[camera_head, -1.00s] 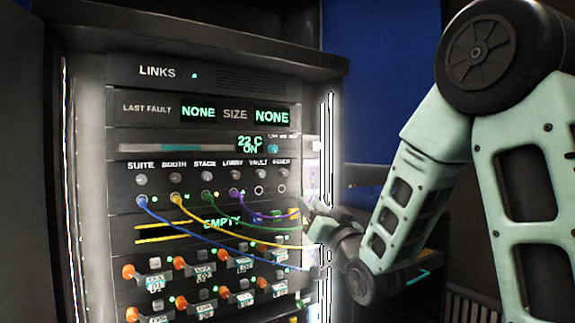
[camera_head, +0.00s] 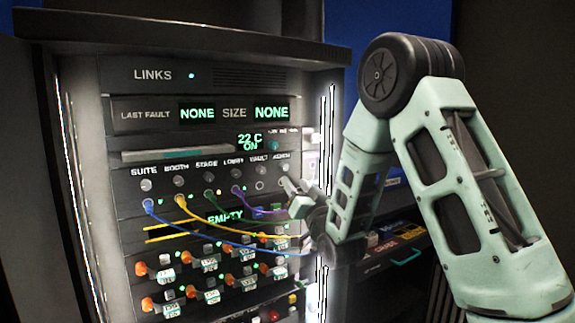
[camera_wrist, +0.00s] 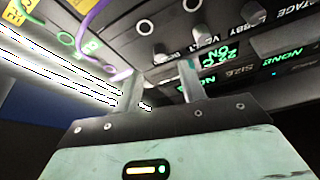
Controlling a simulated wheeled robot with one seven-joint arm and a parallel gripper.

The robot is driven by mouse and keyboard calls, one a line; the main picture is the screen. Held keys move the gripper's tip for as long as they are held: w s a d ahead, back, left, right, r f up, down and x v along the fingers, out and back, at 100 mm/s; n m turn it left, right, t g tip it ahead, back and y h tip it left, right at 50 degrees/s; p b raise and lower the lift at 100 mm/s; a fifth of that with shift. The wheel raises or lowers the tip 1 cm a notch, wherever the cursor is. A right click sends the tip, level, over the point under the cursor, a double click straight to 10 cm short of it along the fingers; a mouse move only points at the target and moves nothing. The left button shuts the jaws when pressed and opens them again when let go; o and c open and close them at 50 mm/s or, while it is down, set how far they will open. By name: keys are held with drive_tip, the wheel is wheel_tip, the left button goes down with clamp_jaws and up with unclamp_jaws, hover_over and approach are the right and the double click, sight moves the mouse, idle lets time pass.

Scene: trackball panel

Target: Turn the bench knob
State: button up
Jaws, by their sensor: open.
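No label reading "bench" is legible in the head view. A row of small grey knobs sits under names from SUITE to a blurred last name; the rightmost knob (camera_head: 281,169) is under that last name. A small teal knob (camera_head: 274,145) sits beside the 22 C ON display, under a tiny unreadable label. My gripper (camera_head: 284,184) is at the rack's right side, just below the rightmost grey knob; contact cannot be told. In the wrist view, my gripper (camera_wrist: 160,84) has two spread fingers with nothing visible between them. The panel face lies beyond the fingertips.
Blue (camera_head: 215,238), yellow, green and purple (camera_head: 262,211) cables run from the sockets toward the rack's right side, close to my gripper. Orange connectors (camera_head: 142,270) fill the lower rows. A dark bench surface (camera_head: 400,245) stands right of the rack, behind my arm.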

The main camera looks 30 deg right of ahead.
sight(286, 170)
drive_tip(key=p+x, duration=0.1)
drive_tip(key=x, duration=0.5)
drive_tip(key=shift+w, duration=0.1)
clamp_jaws()
